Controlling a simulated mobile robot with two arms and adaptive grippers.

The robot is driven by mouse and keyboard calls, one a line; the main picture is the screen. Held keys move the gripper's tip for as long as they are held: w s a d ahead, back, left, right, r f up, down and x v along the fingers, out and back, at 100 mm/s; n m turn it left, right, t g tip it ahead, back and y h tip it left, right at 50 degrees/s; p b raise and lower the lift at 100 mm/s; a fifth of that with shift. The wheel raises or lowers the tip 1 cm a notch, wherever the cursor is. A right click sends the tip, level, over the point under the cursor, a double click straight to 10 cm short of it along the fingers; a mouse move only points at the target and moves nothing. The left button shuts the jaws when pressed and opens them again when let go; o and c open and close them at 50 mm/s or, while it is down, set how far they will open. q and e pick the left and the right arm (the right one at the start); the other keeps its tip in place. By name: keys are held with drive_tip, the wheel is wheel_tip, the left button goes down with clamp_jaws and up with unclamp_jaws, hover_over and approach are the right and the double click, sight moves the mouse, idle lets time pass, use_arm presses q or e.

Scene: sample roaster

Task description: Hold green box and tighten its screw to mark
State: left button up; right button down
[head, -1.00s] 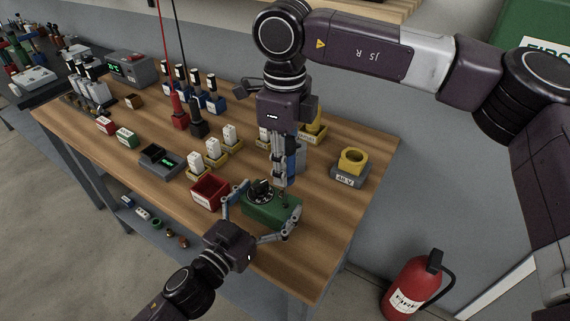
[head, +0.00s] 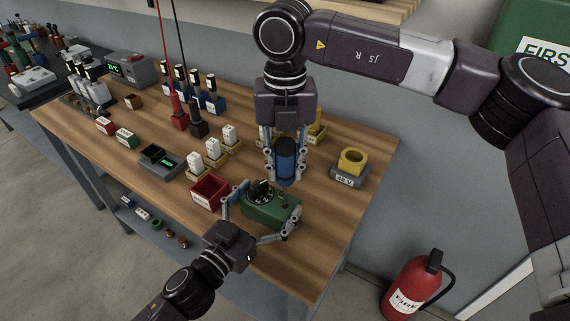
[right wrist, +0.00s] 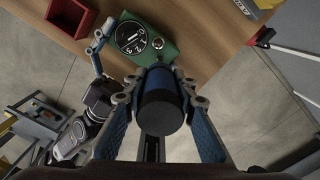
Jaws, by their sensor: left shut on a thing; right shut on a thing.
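The green box (head: 284,203) lies on the wooden table near its front right edge. A black dial with white markings (right wrist: 130,37) and a round silver screw (right wrist: 157,43) show on its top in the right wrist view. My left gripper (head: 265,211) is shut on the green box, a finger at either side. My right gripper (head: 286,172) is above the box, pointing down, shut on a blue cylindrical tool with a dark end (head: 286,158). The tool's dark end (right wrist: 160,112) faces the right wrist camera.
A red open bin (head: 209,191) stands just left of the green box. A yellow ring on a grey labelled base (head: 350,168) stands to the right. A grey device (head: 160,160) and white-topped parts in yellow holders stand farther left. The table's front edge is close.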

sight(285, 142)
drive_tip(key=m, duration=0.4)
drive_tip(key=shift+f+m, duration=0.2)
drive_tip(key=shift+m, duration=0.1)
drive_tip(key=shift+n, duration=0.7)
drive_tip(key=shift+r, duration=1.25)
drive_tip(key=shift+r, duration=2.55)
